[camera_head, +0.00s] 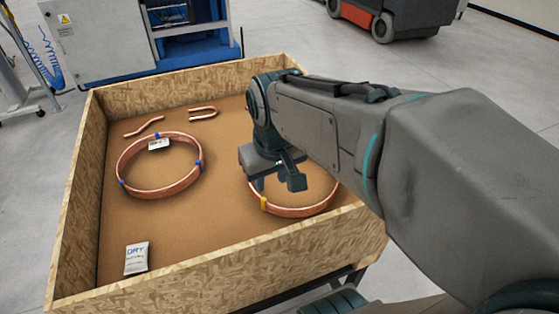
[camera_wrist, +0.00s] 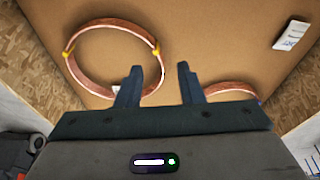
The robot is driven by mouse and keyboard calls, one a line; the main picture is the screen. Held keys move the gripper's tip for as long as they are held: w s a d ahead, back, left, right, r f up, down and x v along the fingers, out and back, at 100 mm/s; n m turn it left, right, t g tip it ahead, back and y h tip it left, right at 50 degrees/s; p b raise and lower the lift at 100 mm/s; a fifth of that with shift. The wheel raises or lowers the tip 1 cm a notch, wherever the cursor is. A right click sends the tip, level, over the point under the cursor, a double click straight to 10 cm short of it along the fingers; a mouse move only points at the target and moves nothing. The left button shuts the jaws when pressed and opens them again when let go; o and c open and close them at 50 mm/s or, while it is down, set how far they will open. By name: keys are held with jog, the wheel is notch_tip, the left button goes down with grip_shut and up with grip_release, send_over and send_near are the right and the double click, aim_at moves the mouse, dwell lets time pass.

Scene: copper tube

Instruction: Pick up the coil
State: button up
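Two copper coils lie in a wooden crate (camera_head: 172,256). The coil with yellow clips (camera_head: 300,212) is at the right, partly hidden behind my gripper (camera_head: 278,184) and arm. It shows as a ring in the wrist view (camera_wrist: 84,82), with two yellow clips visible. The coil with blue clips (camera_head: 150,194) lies at the left; part of it shows in the wrist view (camera_wrist: 228,87). My gripper is open, with nothing between its fingers. In the wrist view (camera_wrist: 158,76) the near-right side of the yellow-clipped ring appears between the fingertips; the height gap is unclear.
Two bent copper pieces, one nearly straight (camera_head: 144,127) and one U-shaped (camera_head: 203,113), lie at the crate's back. A white packet (camera_head: 136,258) lies at its front left. The crate's walls rise around the coils. Brown floor between the coils is clear.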

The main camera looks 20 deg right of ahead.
aim_at(256, 191)
jog(key=w+f+n+g+b, duration=0.25)
jog(key=w+f+b, duration=0.35)
jog(key=w, duration=0.7)
jog(key=f, duration=0.4)
jog(key=f+p, duration=0.1)
jog(key=f, duration=0.4)
jog(key=f+p, duration=0.1)
jog(key=f, duration=0.4)
jog(key=shift+w+d+f, duration=0.1)
jog(key=shift+w+f, duration=0.05)
jog(key=shift+w, duration=0.15)
grip_shut()
